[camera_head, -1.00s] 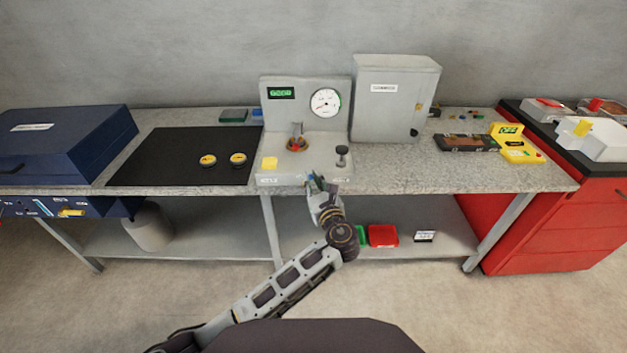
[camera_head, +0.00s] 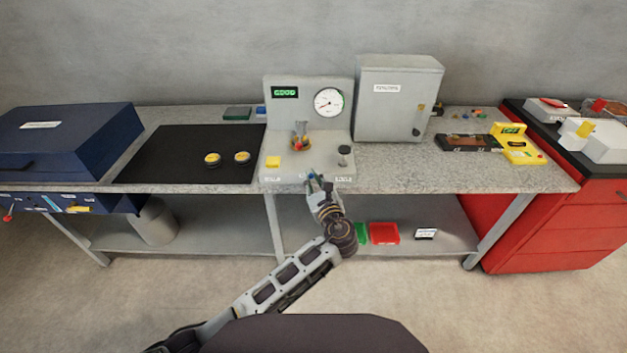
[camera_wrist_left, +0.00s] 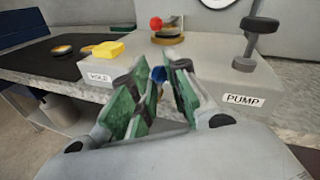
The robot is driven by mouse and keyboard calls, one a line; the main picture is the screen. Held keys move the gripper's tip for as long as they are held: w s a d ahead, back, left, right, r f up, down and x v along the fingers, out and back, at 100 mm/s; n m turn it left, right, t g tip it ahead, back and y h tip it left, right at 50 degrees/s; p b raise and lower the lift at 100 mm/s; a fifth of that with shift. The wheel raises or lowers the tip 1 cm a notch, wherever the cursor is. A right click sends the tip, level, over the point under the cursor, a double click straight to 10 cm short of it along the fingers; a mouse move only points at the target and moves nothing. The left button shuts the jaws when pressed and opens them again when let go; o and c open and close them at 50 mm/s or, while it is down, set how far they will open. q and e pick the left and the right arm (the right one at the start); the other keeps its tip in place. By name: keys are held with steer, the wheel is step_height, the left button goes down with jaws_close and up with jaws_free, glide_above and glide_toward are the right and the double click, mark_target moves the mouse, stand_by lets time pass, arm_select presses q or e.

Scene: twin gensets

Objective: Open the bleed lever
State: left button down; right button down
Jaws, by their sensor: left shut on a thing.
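The bleed lever shows as a small blue knob (camera_wrist_left: 158,73) at the front of the grey test stand (camera_head: 310,166); the fingers hide most of it. My left gripper (camera_head: 317,180) reaches the stand's front edge from below. In the left wrist view, its green-padded fingers (camera_wrist_left: 156,84) are on both sides of the blue knob, closed on it. The lever's angle is hard to tell. The gauge (camera_head: 328,102) has a red needle pointing lower left, and the green display (camera_head: 285,93) beside it is lit. My right gripper is not in view.
The black pump handle (camera_head: 344,152) stands just right of the gripper, and a yellow button (camera_head: 273,162) is to its left. A red-topped part (camera_head: 300,132) sits in the stand's socket. A grey cabinet (camera_head: 398,100) is on the right; a black mat (camera_head: 190,170) on the left.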

arm_select(q)
steer(key=c, duration=1.3)
jaws_free()
steer(key=shift+r, duration=0.15)
steer(key=shift+r, duration=4.9)
steer(key=shift+r+p, duration=4.9)
steer(key=shift+p, duration=0.1)
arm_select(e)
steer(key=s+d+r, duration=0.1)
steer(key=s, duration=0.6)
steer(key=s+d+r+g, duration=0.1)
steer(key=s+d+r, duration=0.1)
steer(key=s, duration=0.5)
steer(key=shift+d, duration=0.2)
